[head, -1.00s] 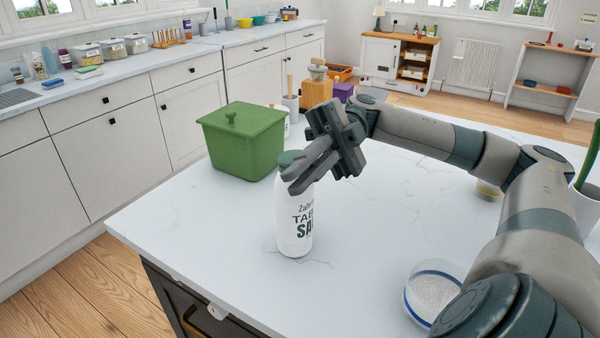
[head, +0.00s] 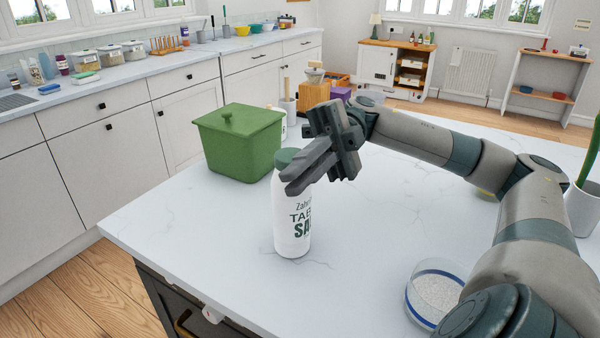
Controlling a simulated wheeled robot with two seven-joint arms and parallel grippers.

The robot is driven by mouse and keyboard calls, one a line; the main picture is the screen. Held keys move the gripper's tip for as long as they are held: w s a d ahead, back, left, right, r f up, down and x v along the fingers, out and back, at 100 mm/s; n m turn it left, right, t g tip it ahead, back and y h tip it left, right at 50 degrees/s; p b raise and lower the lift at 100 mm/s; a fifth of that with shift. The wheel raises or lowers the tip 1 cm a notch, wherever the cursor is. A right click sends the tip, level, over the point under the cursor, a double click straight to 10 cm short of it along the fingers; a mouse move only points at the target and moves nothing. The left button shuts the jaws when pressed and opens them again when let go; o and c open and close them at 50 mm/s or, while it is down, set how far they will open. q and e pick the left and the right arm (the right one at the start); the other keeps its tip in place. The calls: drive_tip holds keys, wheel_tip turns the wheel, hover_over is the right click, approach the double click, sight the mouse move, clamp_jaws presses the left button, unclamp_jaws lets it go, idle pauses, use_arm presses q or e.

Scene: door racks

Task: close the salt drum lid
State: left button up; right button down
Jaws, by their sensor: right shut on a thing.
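The salt drum (head: 292,228) is a white bottle with dark "TABLE SALT" lettering, upright on the white marble island top. Its green lid (head: 287,157) is on top and looks seated, but the fingers hide its right side and edge. My right gripper (head: 294,180) comes in from the right, shut on the salt drum lid. Its grey fingers cross the lid and the drum's shoulder. My left gripper is not in view.
A green lidded box (head: 237,150) stands just behind and left of the drum. A glass dish of white grains (head: 432,292) is at the front right. A utensil crock (head: 289,108) and wooden block are behind. The counter to the drum's left front is clear.

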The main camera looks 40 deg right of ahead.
drive_tip(key=c, duration=2)
unclamp_jaws()
drive_tip(key=shift+f, duration=0.2)
drive_tip(key=shift+w, duration=0.1)
drive_tip(key=shift+r, duration=0.1)
